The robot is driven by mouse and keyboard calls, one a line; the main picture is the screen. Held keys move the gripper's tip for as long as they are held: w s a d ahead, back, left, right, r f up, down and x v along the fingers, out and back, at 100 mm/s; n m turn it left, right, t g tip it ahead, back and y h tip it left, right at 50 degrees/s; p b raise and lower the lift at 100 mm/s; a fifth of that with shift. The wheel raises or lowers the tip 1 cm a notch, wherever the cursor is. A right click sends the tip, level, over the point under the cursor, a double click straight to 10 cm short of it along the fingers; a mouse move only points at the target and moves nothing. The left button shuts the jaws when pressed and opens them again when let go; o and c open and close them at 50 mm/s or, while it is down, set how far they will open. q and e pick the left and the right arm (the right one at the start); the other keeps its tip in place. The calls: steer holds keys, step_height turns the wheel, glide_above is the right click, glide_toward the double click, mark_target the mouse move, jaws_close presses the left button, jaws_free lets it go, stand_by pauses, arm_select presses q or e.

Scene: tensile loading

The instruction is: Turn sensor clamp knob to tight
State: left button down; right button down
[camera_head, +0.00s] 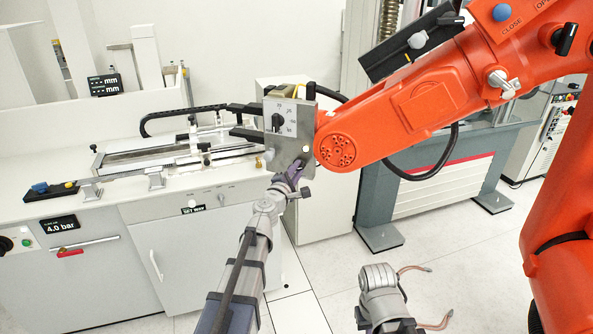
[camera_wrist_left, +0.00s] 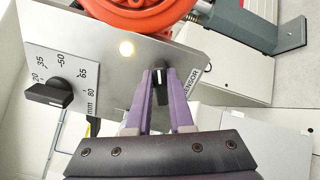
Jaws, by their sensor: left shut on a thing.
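The sensor clamp knob (camera_wrist_left: 159,76) is small and black with a white pointer line, on a grey metal plate (camera_wrist_left: 120,50). A label reading "SENSOR" (camera_wrist_left: 191,82) is beside it, partly covered by a finger. My left gripper (camera_wrist_left: 160,84) has purple fingers, one on each side of the knob, and is shut on it. In the head view my left gripper (camera_head: 293,173) is at the lower edge of the plate (camera_head: 290,143), and its fingers hide the knob. The white pointer line runs roughly along the fingers.
A larger black dial knob (camera_wrist_left: 48,94) with a millimetre scale sits on the same plate. An orange robot arm (camera_head: 420,105) carries the plate from the right. A bench with a linear rail (camera_head: 150,155) stands behind at left.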

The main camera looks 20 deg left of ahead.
arm_select(q)
steer(key=shift+f+m+b, duration=0.2)
steer(key=shift+f+m, duration=0.05)
steer(key=shift+m, duration=2.2)
steer(key=shift+f+m+b, duration=0.2)
steer(key=shift+m, duration=2.25)
steer(key=shift+s, duration=0.1)
steer(key=c, duration=0.8)
jaws_free()
steer(key=s, duration=0.7)
steer(key=shift+s+a, duration=0.35)
steer(key=shift+a, duration=0.05)
